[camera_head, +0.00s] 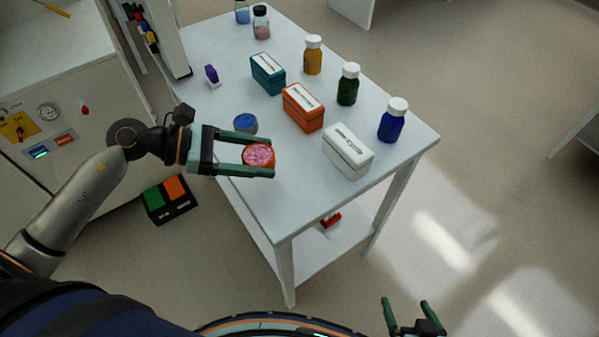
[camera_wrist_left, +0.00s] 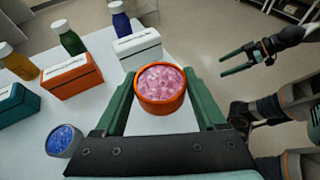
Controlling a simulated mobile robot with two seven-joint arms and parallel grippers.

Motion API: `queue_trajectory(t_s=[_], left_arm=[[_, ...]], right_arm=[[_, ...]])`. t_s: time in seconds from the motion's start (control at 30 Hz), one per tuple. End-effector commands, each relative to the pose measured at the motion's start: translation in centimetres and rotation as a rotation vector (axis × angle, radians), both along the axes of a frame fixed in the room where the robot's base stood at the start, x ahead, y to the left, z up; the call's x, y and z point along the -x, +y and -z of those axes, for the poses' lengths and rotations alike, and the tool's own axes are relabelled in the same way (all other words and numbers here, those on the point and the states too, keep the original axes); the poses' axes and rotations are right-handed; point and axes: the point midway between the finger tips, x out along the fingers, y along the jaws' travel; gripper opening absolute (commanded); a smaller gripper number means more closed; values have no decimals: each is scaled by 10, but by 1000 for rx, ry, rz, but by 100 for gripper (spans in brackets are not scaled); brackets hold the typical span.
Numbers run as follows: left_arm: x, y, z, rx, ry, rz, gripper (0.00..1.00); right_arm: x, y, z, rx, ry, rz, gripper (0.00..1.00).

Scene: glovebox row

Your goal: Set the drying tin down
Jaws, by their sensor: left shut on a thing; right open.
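An orange tin with pink granules (camera_head: 259,156) is between the green fingers of my left gripper (camera_head: 262,158), which is shut on it over the front left part of the white table (camera_head: 274,202). In the left wrist view the orange tin (camera_wrist_left: 161,88) sits upright between the fingertips. Whether its bottom touches the table cannot be told. My right gripper (camera_head: 411,318) is open and empty, low at the right, away from the table. A second tin with blue contents (camera_head: 245,123) stands on the table just behind the left gripper; it also shows in the left wrist view (camera_wrist_left: 62,139).
White (camera_head: 348,150), orange (camera_head: 303,107) and teal (camera_head: 268,73) boxes stand in a row. Blue (camera_head: 393,120), green (camera_head: 348,84) and amber (camera_head: 313,55) bottles stand behind them. A purple item (camera_head: 211,74) lies near the left edge. The front table corner is bare.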

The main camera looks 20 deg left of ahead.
Motion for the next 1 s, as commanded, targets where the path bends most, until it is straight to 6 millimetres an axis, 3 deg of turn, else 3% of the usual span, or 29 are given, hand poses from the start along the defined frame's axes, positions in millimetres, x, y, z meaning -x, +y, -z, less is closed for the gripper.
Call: queue_trajectory(t_s=[0.1, 0.2, 0.33, 0.6, 0.8, 1.0], left_arm=[[-11, -30, 7, 8, -4, 1, 14], [-16, -44, 32, 7, 2, -1, 14], [-21, -58, 51, 4, 0, -2, 14], [-26, -74, 72, 4, 0, -1, 14], [-26, -72, 99, 2, 1, -4, 14], [-26, -71, 102, -1, -2, -1, 14]], right_arm=[[0, 0, -11, 0, -1, 0, 100], [0, 0, -12, 0, -2, 0, 100], [0, 0, -13, 0, -2, 0, 100], [0, 0, -13, 0, -1, 0, 100], [0, 0, -16, 0, -1, 0, 100], [0, 0, -15, 0, 0, 0, 100]])
